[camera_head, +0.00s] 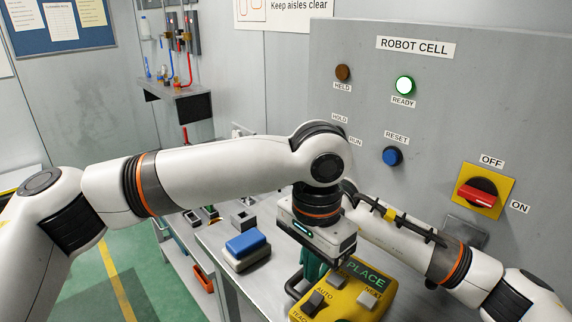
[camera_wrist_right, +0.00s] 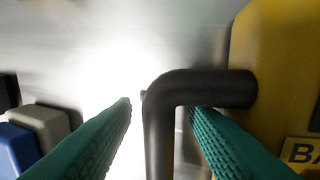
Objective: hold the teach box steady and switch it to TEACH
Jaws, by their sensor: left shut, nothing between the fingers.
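The switch position is hard to tell. My left gripper (camera_head: 313,264) points down just above the box's far left part; it is shut and empty. In the right wrist view my right gripper (camera_wrist_right: 160,106) is open, its green fingers on either side of the box's black handle (camera_wrist_right: 157,125); no firm grip shows. The yellow box side (camera_wrist_right: 285,75) is at right. My left arm hides the right gripper in the head view.
A blue-topped block (camera_head: 247,243) stands on the bench left of the box. The grey panel behind carries a lit green READY lamp (camera_head: 404,85), a blue RESET button (camera_head: 392,156) and a red switch (camera_head: 478,192). My right arm crosses behind the box.

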